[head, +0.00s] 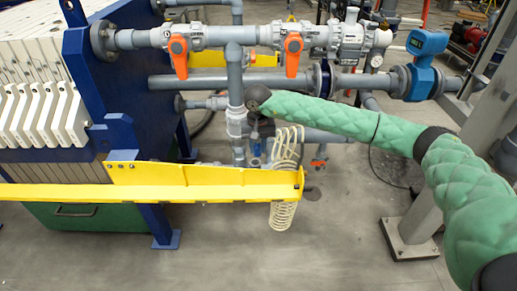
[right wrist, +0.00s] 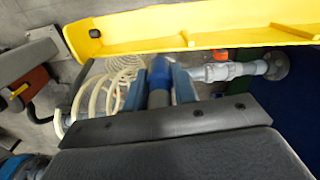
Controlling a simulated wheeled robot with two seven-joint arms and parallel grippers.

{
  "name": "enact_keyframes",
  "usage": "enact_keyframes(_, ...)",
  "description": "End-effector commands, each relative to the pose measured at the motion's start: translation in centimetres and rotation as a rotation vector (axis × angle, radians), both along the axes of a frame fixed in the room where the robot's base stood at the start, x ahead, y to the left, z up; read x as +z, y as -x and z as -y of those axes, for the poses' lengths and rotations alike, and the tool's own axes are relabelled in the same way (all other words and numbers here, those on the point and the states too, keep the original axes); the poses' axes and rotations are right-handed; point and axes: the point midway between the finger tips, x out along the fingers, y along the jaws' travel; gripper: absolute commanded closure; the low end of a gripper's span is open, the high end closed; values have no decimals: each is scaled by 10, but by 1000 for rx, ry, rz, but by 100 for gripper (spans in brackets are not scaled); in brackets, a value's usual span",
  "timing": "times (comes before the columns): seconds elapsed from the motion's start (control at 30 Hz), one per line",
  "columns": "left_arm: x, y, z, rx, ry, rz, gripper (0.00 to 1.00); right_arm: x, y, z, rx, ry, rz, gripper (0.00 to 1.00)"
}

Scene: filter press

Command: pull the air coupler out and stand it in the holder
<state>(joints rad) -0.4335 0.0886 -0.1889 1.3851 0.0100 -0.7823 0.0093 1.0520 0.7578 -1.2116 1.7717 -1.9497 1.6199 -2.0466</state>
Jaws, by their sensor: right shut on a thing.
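My right gripper (head: 256,158) points down behind the yellow rail, next to grey pipework. In the right wrist view, its two blue fingers (right wrist: 160,72) are closed on the sides of a grey and blue cylindrical piece, which I take to be the air coupler (right wrist: 159,98). The far end of the coupler and what it touches are hard to make out, so I cannot tell if it is seated or free. A cream coiled hose (head: 285,165) hangs just right of the gripper and also shows in the right wrist view (right wrist: 112,88). I cannot pick out the holder. My left gripper is not in view.
A yellow rail (head: 205,182) runs in front of the gripper. Grey pipes with orange-handled valves (head: 293,52) stand above and behind it. The blue press frame (head: 105,70) is at left. A grey post (head: 425,210) stands at right. Open floor lies in front.

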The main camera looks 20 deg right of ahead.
Motion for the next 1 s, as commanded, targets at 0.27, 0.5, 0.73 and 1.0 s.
enact_keyframes(0.27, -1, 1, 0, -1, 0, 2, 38, -22, -42, 23, -108, -2, -16, 100)
enact_keyframes(0.5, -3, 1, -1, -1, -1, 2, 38, -29, -47, 26, -120, -2, -17, 100)
enact_keyframes(0.73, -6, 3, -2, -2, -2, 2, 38, -47, -46, 26, -120, -3, -18, 100)
enact_keyframes(1.0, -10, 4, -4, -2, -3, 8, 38, -74, -46, 25, -120, -3, -18, 100)
